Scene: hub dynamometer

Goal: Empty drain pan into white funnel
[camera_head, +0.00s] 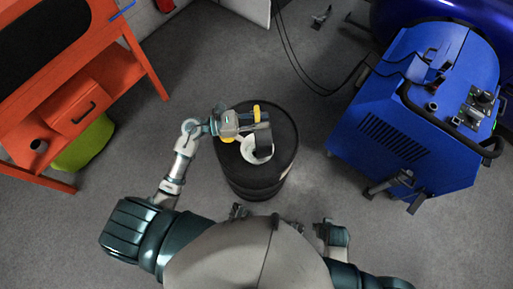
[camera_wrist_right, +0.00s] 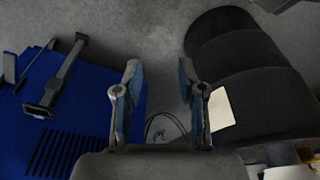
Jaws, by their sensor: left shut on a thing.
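A white funnel (camera_head: 248,154) sits on top of a black drum (camera_head: 232,182) in the head view. My left gripper (camera_head: 246,123) is over the drum top and shut on a dark drain pan (camera_head: 263,139). The pan appears tilted over the funnel and hides part of it. Whether anything flows from the pan cannot be seen. My right gripper (camera_wrist_right: 160,95) is open and empty in the right wrist view, its two fingers wide apart. The drum (camera_wrist_right: 255,75) also shows on the right of that view, beside the gripper.
A blue machine (camera_head: 385,125) stands to the right, with an arm-like bracket (camera_head: 388,185) sticking out. An orange workbench (camera_head: 80,90) is at the left, with a green bin (camera_head: 82,148) under it. Black cables (camera_head: 290,60) lie behind the drum. Grey floor is clear around the drum.

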